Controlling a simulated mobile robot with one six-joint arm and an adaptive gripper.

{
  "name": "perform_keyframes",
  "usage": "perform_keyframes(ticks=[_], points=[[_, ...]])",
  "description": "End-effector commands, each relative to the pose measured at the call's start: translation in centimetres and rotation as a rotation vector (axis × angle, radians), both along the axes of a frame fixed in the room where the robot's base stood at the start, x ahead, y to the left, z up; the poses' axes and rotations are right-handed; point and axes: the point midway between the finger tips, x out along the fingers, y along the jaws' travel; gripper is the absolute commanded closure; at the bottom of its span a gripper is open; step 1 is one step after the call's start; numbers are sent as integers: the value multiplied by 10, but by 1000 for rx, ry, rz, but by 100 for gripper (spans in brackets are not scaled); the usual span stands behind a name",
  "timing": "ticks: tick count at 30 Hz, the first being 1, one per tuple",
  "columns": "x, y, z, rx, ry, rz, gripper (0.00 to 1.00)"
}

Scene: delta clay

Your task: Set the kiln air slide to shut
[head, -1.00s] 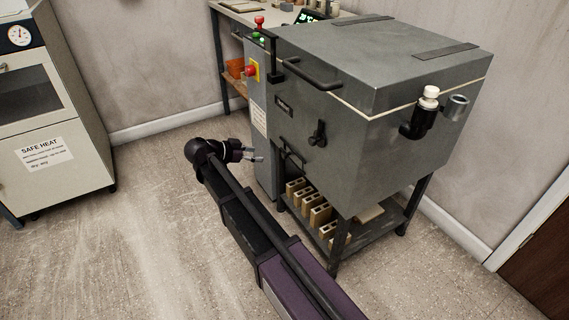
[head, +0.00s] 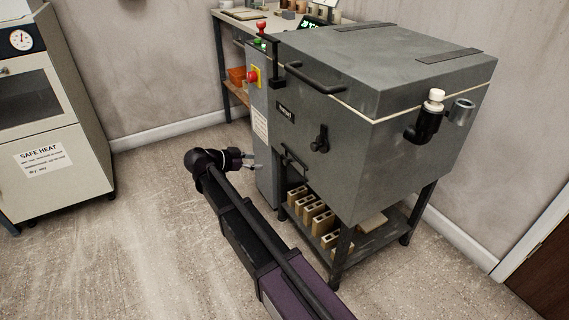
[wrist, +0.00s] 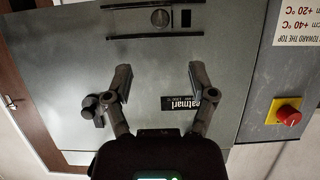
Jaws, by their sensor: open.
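The grey kiln (head: 345,165) stands on a dark frame. Low on its front is the air slide, partly hidden in the head view (head: 292,161). In the wrist view, which shows the kiln upside down, the air slide (wrist: 160,18) is at the top, with a round knob between two dark rails and a dark slot to the right. I cannot tell its setting. My gripper (head: 257,160) is left of the kiln front in the head view, pointing toward it. In the wrist view my gripper (wrist: 161,74) is open and empty, with the slide beyond its fingertips.
A black lever (head: 319,139) is on the kiln front, above the slide. A red stop button (head: 252,75) is on the control column. Bricks (head: 312,215) lie on the shelf below. A beige oven cabinet (head: 50,130) stands left. Floor between is clear.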

Motion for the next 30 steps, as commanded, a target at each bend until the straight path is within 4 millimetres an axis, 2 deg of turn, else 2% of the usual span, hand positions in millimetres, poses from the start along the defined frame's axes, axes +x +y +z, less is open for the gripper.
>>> perform_keyframes(ticks=[19, 30], points=[[49, -73, -39, 0, 0, -3, 28], [63, -94, -47, 0, 0, -2, 28]])
